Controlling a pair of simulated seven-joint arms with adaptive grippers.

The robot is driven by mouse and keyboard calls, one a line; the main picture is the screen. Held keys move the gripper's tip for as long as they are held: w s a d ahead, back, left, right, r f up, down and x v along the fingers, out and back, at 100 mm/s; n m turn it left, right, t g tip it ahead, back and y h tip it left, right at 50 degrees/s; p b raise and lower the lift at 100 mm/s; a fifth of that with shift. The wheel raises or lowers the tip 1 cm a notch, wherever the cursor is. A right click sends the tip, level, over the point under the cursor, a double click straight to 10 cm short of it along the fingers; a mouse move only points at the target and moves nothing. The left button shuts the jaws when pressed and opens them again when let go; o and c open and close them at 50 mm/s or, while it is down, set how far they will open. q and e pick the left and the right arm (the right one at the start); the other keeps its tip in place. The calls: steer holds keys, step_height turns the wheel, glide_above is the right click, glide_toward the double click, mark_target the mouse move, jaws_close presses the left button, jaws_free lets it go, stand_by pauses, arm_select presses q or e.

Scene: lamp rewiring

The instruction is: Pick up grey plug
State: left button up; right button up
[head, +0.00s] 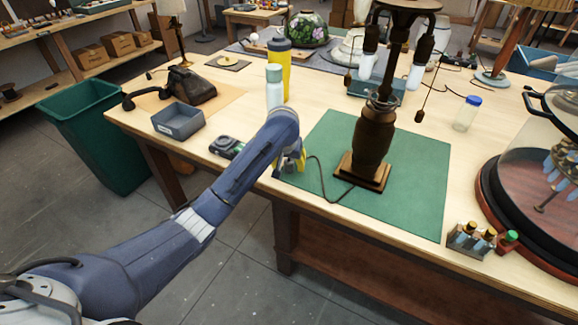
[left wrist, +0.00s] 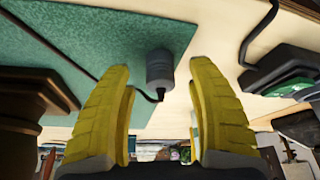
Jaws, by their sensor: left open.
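My left gripper (head: 289,163) is over the left edge of the green mat (head: 410,175), near the table's front edge. In the left wrist view its yellow fingers (left wrist: 163,110) are open, with empty space between the tips. The grey plug (left wrist: 159,70) lies on the mat near its edge, ahead of the fingers and between their lines. A dark cord (left wrist: 145,96) runs from it. In the head view the plug is hidden by the gripper. The cord (head: 322,180) leads from there to the dark lamp base (head: 372,145) on the mat. My right gripper is not in view.
A grey tray (head: 178,121), a small dark device (head: 226,146), a pale bottle (head: 274,88) and a yellow bottle (head: 280,60) stand left of and behind the gripper. A bottle rack (head: 470,240) and a glass dome (head: 540,150) are at the right. The mat's front right is clear.

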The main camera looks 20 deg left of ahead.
arm_select(q)
steer(key=shift+w+f, duration=0.25)
steer(key=shift+f, duration=0.4)
jaws_close()
